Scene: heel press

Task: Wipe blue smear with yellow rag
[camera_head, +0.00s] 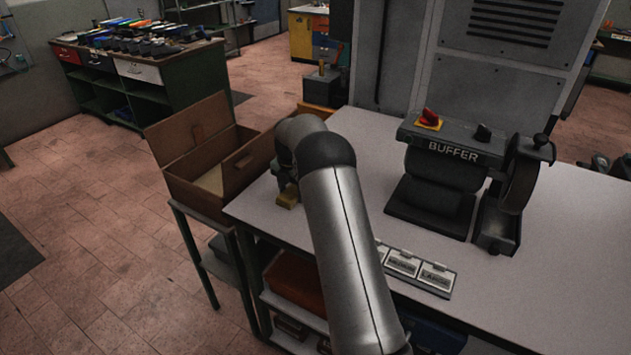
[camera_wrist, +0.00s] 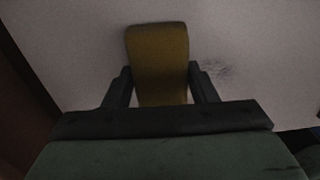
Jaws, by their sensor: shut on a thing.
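A yellow rag (camera_wrist: 157,55) is between the two fingers of my gripper (camera_wrist: 160,88) in the wrist view. The gripper is shut on it. In the head view the rag (camera_head: 288,197) shows as a small yellow block at the left end of the white table (camera_head: 520,290), below my gripper (camera_head: 287,183). I cannot tell whether the rag touches the tabletop. A faint dark bluish smear (camera_wrist: 217,70) lies on the white surface just right of the rag in the wrist view. In the head view the smear is not visible, likely hidden by my arm.
An open wooden box (camera_head: 205,180) stands against the table's left end. A buffer machine (camera_head: 455,165) stands to the right. The tabletop between my arm and the buffer is clear.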

